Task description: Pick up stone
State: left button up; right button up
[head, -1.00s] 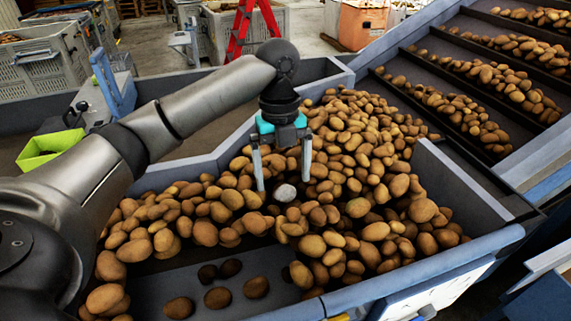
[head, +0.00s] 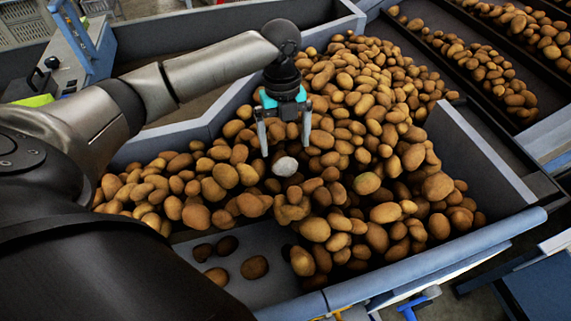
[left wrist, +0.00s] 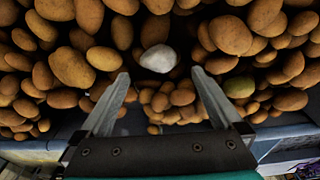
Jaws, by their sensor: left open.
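A pale grey-white stone (head: 285,166) lies among brown potatoes (head: 345,110) in the hopper. It also shows in the left wrist view (left wrist: 159,58), just beyond the fingertips and between their lines. My left gripper (head: 285,151) is open and empty, pointing down over the pile, with its two fingers apart. In the head view its tips are just above and slightly behind the stone, not touching it as far as I can see. In the left wrist view my left gripper (left wrist: 160,88) frames the stone from below. My right gripper is not in view.
The hopper's blue-grey front rim (head: 430,260) and side walls enclose the pile. A bare patch of hopper floor (head: 235,250) holds a few dark potatoes. A sloped conveyor (head: 480,70) with potatoes rises at the upper right.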

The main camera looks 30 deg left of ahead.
aim_at(285, 162)
pick_arm(q)
jog(key=shift+s+d+f+p, duration=0.1)
jog(key=shift+s+f+p, duration=0.1)
jog(key=shift+f, duration=1.4)
jog(key=shift+s+d+f+p, duration=0.1)
jog(key=shift+s+f, duration=0.1)
jog(key=shift+f, duration=1.35)
jog(key=c, duration=1.4)
